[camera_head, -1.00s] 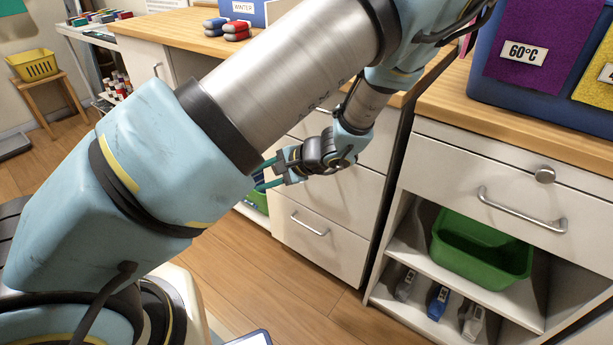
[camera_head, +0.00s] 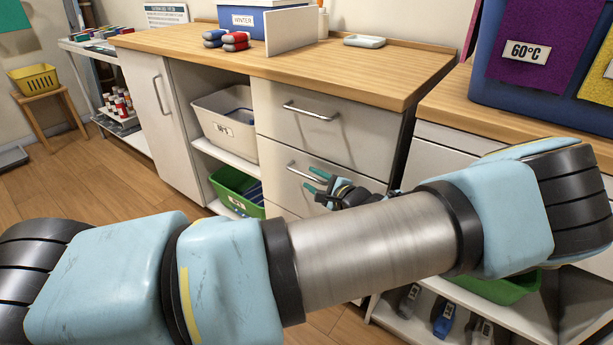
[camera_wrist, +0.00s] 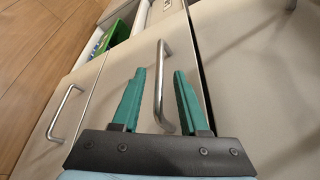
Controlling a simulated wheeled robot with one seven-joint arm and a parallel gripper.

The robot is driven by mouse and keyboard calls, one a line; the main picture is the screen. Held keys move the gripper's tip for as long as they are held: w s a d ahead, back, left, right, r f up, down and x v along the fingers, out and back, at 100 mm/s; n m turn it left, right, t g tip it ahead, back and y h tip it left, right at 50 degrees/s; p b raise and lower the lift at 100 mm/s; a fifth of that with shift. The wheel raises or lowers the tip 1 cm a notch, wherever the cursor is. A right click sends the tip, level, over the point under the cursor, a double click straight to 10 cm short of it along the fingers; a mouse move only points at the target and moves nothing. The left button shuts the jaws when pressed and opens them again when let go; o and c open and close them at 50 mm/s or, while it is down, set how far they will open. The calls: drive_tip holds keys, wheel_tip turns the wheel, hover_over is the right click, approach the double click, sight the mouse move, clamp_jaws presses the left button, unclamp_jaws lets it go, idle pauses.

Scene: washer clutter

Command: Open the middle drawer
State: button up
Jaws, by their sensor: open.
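The middle drawer (camera_head: 345,178) is a pale front in the wooden-topped cabinet and looks closed. Its metal bar handle (camera_head: 306,171) is partly behind my fingers in the head view. My gripper (camera_head: 315,181) is open, with green fingers pointing at that drawer front. In the wrist view, the handle (camera_wrist: 160,85) shows between the two spread fingers of my gripper (camera_wrist: 158,72). I cannot tell whether the fingertips reach past the bar. Neither finger is clearly touching it.
The top drawer (camera_head: 290,128) above is closed. The bottom drawer's handle (camera_wrist: 62,115) shows at left in the wrist view. A white bin (camera_head: 222,125) and a green bin (camera_head: 228,187) sit in open shelves left of the drawers. Another cabinet (camera_head: 450,150) stands at right.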

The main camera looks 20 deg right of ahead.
sight(309, 178)
drive_tip(key=shift+x, duration=1.75)
drive_tip(key=shift+f, duration=0.1)
clamp_jaws()
